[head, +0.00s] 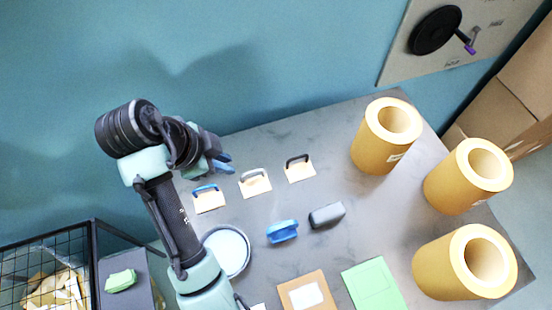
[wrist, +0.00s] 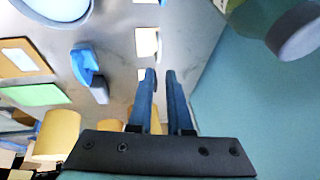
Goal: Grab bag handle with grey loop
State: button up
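Three cream bag handles lie in a row near the wall side of the grey table. The handle with the light grey loop (head: 254,184) is the middle one, between the blue-loop handle (head: 208,200) on the left and the dark-loop handle (head: 299,170) on the right. In the wrist view a pale handle (wrist: 146,43), apparently the grey-loop one, lies beyond the fingertips. My gripper (head: 226,163) is above the table's wall side, up and left of the grey-loop handle and apart from it. Its blue fingers (wrist: 160,73) are parted with nothing between them.
A blue item (head: 282,231) and a dark grey block (head: 327,216) lie in front of the handles. A round dish (head: 229,252) is at left. Three kraft rolls (head: 374,147) stand at right. A wire basket (head: 45,265) is at lower left. The wall (head: 290,60) is close behind.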

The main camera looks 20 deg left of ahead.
jog(key=b, duration=0.2)
send_over(248, 174)
jog(key=s+a, duration=0.1)
jog(key=s, duration=0.1)
notch_tip(248, 174, down, 6)
jog(key=shift+a+r, duration=0.1)
jog(key=shift+p+x, duration=0.8)
jog(key=shift+x, duration=2.4)
grip_shut()
